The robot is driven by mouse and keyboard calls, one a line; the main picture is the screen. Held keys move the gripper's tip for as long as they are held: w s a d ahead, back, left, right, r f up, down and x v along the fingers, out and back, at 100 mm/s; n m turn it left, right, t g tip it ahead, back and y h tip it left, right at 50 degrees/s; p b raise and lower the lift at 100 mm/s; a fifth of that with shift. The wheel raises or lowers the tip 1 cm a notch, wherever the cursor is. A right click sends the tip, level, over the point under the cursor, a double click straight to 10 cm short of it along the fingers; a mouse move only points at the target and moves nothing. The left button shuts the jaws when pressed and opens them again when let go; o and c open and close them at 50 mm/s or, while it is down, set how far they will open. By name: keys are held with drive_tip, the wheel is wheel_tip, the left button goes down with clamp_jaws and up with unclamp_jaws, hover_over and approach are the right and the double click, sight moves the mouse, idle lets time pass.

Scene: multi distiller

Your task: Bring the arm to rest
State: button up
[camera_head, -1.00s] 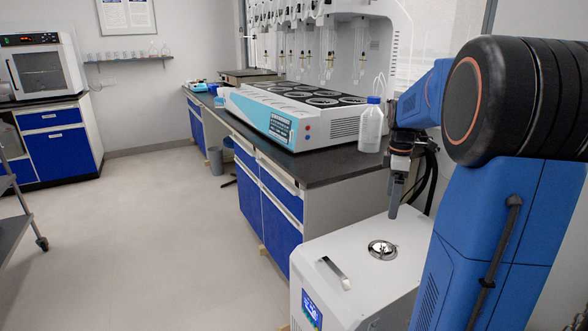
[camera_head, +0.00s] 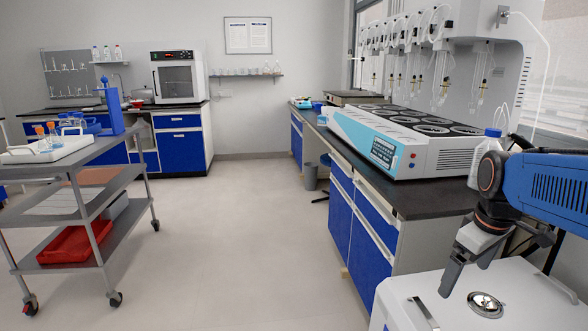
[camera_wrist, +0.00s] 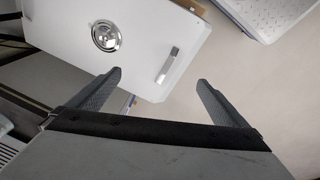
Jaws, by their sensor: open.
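My arm (camera_head: 560,185) reaches in from the right edge in the head view, with its wrist bent downward. My gripper (camera_head: 450,280) hangs over the left rear part of a white box-shaped unit. In the wrist view my gripper (camera_wrist: 158,80) shows two dark fingers spread wide apart, with nothing between them. The white unit (camera_wrist: 150,30) lies beyond the fingers there, with its round metal cap (camera_wrist: 106,36) and handle (camera_wrist: 167,65). The same cap (camera_head: 486,304) and handle (camera_head: 426,313) show in the head view.
A dark-topped bench (camera_head: 430,200) holds the multi-position distiller (camera_head: 400,140) and a blue-capped bottle (camera_head: 487,155) close to my arm. A steel cart (camera_head: 75,180) with a red tray (camera_head: 74,246) stands left. The middle floor (camera_head: 235,240) is clear.

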drive_tip(key=s+a+f+m+t, duration=0.2)
drive_tip(key=s+a+f+m, duration=0.3)
drive_tip(key=s+a, duration=0.4)
drive_tip(key=s, duration=0.3)
drive_tip(key=shift+a+f+y, duration=0.15)
drive_tip(key=shift+y, duration=0.15)
idle(0.4)
